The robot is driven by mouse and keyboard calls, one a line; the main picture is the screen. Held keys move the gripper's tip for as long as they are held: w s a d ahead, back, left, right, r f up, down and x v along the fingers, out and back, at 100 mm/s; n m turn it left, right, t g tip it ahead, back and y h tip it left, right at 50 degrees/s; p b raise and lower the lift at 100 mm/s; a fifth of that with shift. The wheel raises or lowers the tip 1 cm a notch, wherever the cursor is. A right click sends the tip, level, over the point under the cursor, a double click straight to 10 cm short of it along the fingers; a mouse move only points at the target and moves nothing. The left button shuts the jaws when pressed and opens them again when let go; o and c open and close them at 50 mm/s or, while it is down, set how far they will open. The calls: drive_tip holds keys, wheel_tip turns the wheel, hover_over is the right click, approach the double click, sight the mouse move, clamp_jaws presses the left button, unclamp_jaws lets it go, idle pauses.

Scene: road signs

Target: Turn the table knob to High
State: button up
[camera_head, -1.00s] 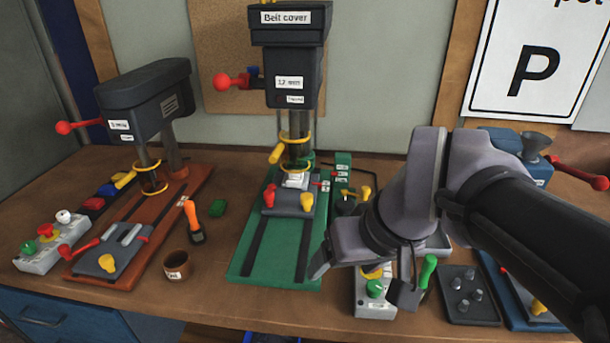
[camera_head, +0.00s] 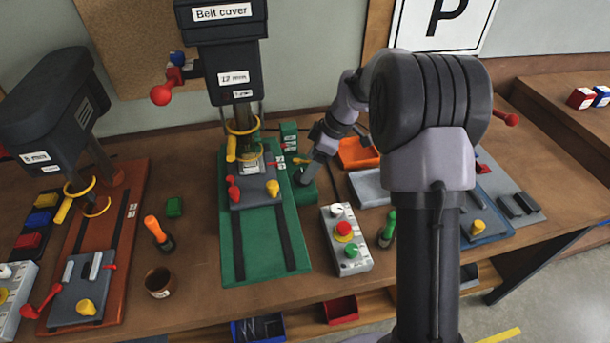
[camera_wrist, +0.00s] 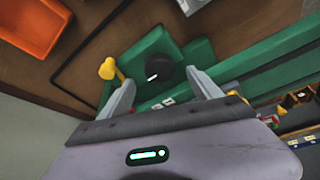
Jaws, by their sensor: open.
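In the wrist view a round black knob (camera_wrist: 160,72) with a short white pointer mark sits on a green housing (camera_wrist: 150,45). My gripper (camera_wrist: 160,77) is open, with one finger on each side of the knob; I cannot tell whether either finger touches it. Small white tags lie just below the knob, too small to read. In the head view my gripper (camera_head: 306,170) reaches down behind the green drill press (camera_head: 233,240), at its right side.
A yellow-tipped lever (camera_wrist: 109,69) stands close to the left finger in the wrist view. In the head view a grey control box (camera_head: 346,262) and a green-handled screwdriver (camera_head: 387,230) stand in front. An orange tray (camera_head: 357,153) lies right of the gripper.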

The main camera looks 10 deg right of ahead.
drive_tip(key=x, duration=0.4)
drive_tip(key=shift+a+f+b, duration=0.1)
drive_tip(key=shift+b, duration=0.25)
drive_tip(key=c, duration=1.3)
drive_tip(key=shift+c, duration=0.2)
drive_tip(key=shift+m+t+b, duration=0.3)
drive_tip(key=shift+m+b, duration=0.3)
drive_tip(key=shift+f+m+b, duration=0.1)
drive_tip(key=shift+m+b, duration=0.75)
drive_tip(key=shift+m, duration=0.05)
drive_tip(key=shift+s+m+t+h+b, duration=0.1)
drive_tip(key=shift+m+t+h+b, duration=0.55)
drive_tip(key=shift+m, duration=0.85)
